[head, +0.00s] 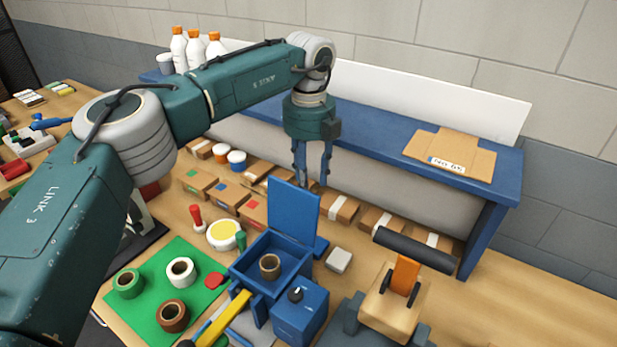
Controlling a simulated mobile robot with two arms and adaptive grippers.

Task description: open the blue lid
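The blue lid (293,213) stands upright at the back edge of the open blue box (240,268). A brown ring-shaped piece (270,266) shows inside the box. My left gripper (311,183) points down just behind and above the lid, to its upper right in the head view. Its two fingers are apart with nothing seen between them. The lower fingertips come close to the lid's top edge, and I cannot tell whether they touch it. My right gripper is not in view.
A blue block with a black knob (300,312) stands right of the box. A green mat (202,262) with tape rolls lies left. Cardboard boxes (381,219) line the back under a blue shelf (372,129). A wooden device with a black roller (395,302) stands right.

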